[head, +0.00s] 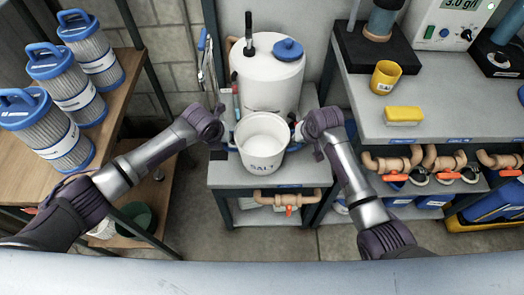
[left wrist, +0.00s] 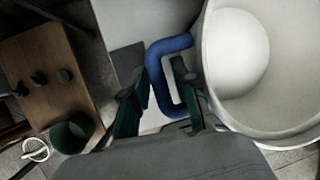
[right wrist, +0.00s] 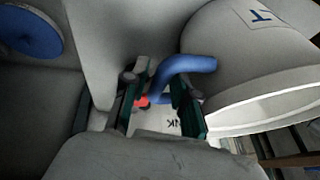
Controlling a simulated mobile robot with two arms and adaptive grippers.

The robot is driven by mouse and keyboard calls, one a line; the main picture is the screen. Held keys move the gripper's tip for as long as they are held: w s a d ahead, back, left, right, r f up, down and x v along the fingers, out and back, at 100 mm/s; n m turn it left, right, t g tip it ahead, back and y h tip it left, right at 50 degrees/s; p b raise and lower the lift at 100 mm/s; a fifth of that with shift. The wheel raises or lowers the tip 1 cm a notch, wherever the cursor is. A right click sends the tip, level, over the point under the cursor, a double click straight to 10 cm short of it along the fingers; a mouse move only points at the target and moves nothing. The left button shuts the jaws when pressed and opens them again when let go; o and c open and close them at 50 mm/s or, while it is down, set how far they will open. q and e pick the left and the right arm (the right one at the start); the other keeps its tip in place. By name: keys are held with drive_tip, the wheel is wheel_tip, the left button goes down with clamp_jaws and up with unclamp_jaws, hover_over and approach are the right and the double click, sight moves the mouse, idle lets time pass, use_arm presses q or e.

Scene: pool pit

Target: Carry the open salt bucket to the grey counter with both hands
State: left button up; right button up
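The open white salt bucket (head: 264,158), marked SALT, stands upright on a low grey stand (head: 225,176). White salt (left wrist: 238,52) shows inside it. My left gripper (head: 224,148) is at the bucket's left side; in the left wrist view its fingers are apart, with the blue left handle (left wrist: 156,72) between them. My right gripper (head: 298,133) is at the right side; in the right wrist view its fingers are apart around the blue right handle (right wrist: 185,64). Neither looks closed on its handle. The grey counter (head: 440,122) is to the right.
A large white tank (head: 268,80) with a blue cap stands right behind the bucket. On the counter are a yellow cup (head: 385,77), a yellow sponge (head: 403,115) and a test device (head: 445,22). Valved pipes (head: 440,160) run below its front edge.

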use_arm(q)
drive_tip(key=shift+f, duration=0.15)
use_arm(e)
drive_tip(key=shift+w+f, duration=0.1)
drive_tip(key=shift+f, duration=0.05)
use_arm(q)
clamp_jaws()
use_arm(e)
clamp_jaws()
use_arm(q)
drive_tip(key=shift+w, duration=0.1)
